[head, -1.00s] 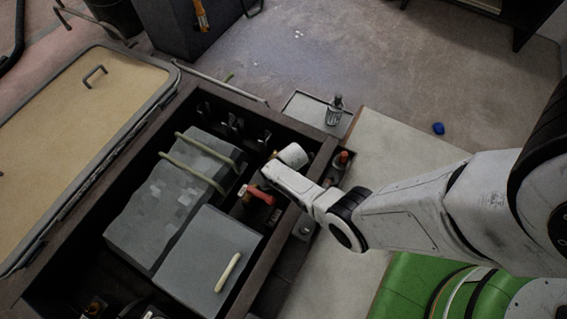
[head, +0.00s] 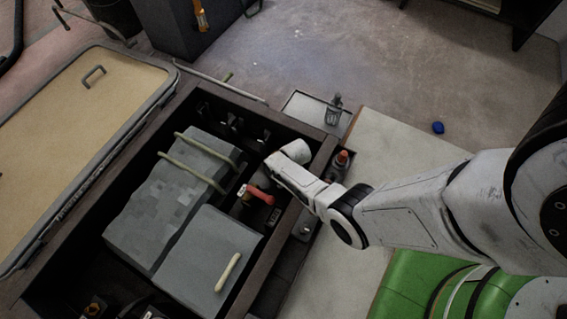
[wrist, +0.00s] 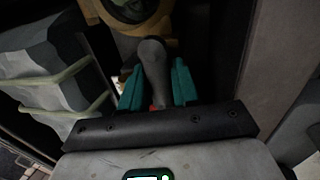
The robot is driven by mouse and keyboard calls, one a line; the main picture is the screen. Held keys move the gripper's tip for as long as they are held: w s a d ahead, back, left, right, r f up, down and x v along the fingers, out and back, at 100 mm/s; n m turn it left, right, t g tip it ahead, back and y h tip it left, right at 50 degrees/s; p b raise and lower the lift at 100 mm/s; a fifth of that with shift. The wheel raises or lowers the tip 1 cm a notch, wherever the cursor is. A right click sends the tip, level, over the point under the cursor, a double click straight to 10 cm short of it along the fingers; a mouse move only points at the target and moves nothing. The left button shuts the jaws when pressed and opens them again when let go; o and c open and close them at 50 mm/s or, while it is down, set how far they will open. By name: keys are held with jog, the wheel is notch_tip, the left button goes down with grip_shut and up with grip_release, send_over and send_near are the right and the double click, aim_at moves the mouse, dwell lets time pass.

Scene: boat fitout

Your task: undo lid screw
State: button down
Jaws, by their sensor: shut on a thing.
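In the wrist view my gripper (wrist: 158,88) has teal fingers on both sides of a grey, round-ended piece (wrist: 152,62), and is shut on it. A bit of red shows at its near end. Just beyond is a tan round fitting (wrist: 138,22) with a dark, glassy centre, cut off by the top edge. I cannot tell whether the grey piece touches it. I cannot make out a lid screw for certain. In the head view my wrist reaches into the dark open compartment, beside a red-handled part (head: 262,195); my fingertips are hidden there.
Grey blocks (head: 165,195) with pale green bars fill the compartment's left side, also in the wrist view (wrist: 45,72). A dark rim (head: 315,165) surrounds it.

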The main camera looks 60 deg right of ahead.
jog(key=shift+s+a, duration=0.1)
jog(key=c, duration=0.9)
grip_release()
jog(key=shift+c, duration=0.2)
notch_tip(320, 180, up, 10)
jog(key=s+p, duration=0.2)
jog(key=p, duration=0.5)
jog(key=shift+r, duration=0.25)
